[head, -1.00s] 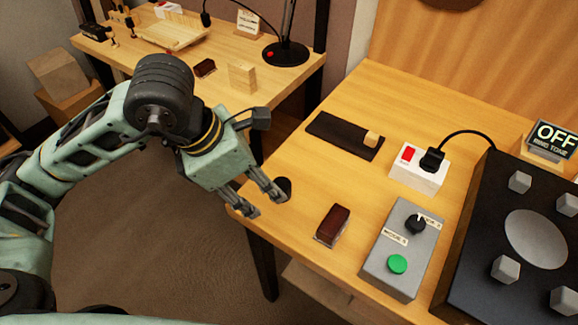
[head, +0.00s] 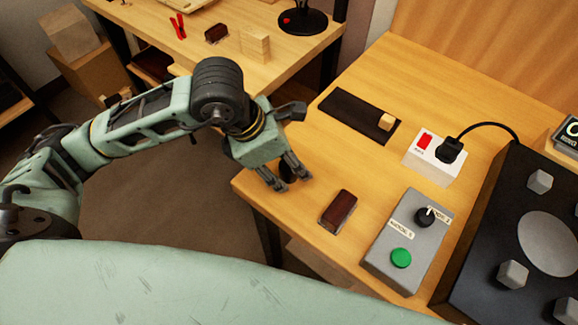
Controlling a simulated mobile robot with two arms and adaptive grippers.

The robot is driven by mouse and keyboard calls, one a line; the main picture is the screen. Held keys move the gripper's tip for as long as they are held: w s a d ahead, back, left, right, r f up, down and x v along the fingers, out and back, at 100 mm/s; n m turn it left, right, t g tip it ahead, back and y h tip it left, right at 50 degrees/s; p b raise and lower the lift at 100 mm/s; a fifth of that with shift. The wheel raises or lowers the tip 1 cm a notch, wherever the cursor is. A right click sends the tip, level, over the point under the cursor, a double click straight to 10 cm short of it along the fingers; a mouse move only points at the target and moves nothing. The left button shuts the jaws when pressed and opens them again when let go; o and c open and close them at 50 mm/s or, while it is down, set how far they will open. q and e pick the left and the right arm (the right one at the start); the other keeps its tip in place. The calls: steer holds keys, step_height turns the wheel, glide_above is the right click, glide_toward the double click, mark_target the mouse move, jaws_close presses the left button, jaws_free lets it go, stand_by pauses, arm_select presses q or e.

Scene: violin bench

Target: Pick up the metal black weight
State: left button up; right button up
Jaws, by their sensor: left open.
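The black metal weight (head: 287,172) is a small dark round piece near the left corner of the wooden bench, partly hidden by my fingers. My left gripper (head: 290,181) is open, pointing down at the bench, with its two fingertips around or just in front of the weight. I cannot tell whether the fingers touch it. My right gripper is not in view.
A dark red-brown block (head: 338,209) lies close to the right of the gripper. A grey control box (head: 408,243) with a green button, a white switch box (head: 434,158), a dark mat (head: 352,115) and a black machine (head: 520,230) stand farther right.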

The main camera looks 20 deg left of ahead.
arm_select(q)
jaws_close()
stand_by(0.4)
steer(key=shift+r, duration=0.2)
